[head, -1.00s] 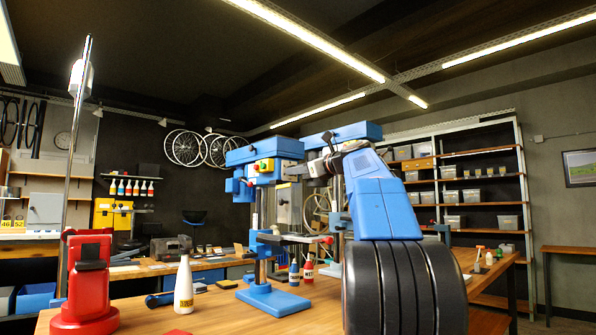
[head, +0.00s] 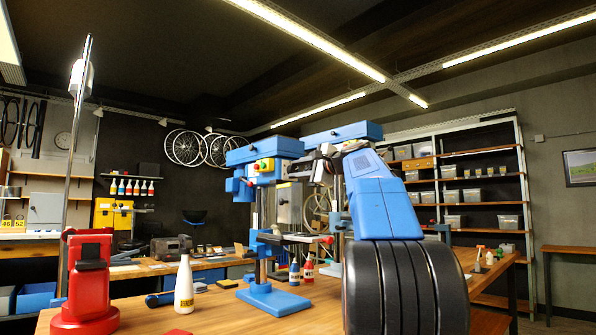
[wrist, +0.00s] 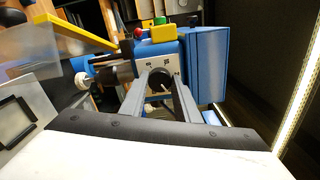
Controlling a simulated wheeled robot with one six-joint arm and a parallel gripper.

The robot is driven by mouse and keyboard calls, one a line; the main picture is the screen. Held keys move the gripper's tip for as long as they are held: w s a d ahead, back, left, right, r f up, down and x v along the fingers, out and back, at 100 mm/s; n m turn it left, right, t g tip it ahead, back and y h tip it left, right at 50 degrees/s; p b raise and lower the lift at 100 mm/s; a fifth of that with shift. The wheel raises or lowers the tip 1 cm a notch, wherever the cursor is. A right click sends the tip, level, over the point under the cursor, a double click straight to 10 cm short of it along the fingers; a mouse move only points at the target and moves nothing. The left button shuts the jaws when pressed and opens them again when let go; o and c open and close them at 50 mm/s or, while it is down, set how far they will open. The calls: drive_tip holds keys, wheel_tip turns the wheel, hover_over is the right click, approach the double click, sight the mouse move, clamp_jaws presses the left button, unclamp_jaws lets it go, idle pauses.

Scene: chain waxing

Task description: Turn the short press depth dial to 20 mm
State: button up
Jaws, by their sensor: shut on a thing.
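The nearer, lower blue press (head: 262,150) stands on the wooden bench, with its blue base (head: 272,298) flat on the top. In the wrist view its blue head (wrist: 207,62) fills the upper middle. A pale marked plate on it carries the depth dial (wrist: 158,84). My gripper (wrist: 157,82) has its two grey fingers on either side of the dial, shut on it. In the head view my gripper (head: 296,170) meets the right side of the press head. The fingers hide part of the dial, and the marks are too small to read.
A second, taller blue press (head: 343,133) stands close behind my arm. A white bottle (head: 184,285), a red stand (head: 88,280) and small bottles (head: 307,271) are on the bench (head: 225,318). The bench front is partly clear.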

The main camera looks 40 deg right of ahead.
drive_tip(key=n, duration=0.6)
drive_tip(key=shift+f+n, duration=0.15)
drive_tip(key=shift+n, duration=0.15)
drive_tip(key=n, duration=0.5)
drive_tip(key=shift+f+n, duration=0.1)
drive_tip(key=shift+n, duration=0.2)
drive_tip(key=o, duration=1.1)
drive_tip(key=shift+c, duration=0.2)
drive_tip(key=shift+s, duration=0.1)
drive_tip(key=s, duration=1.7)
drive_tip(key=shift+s+d, duration=0.15)
drive_tip(key=shift+d, duration=0.1)
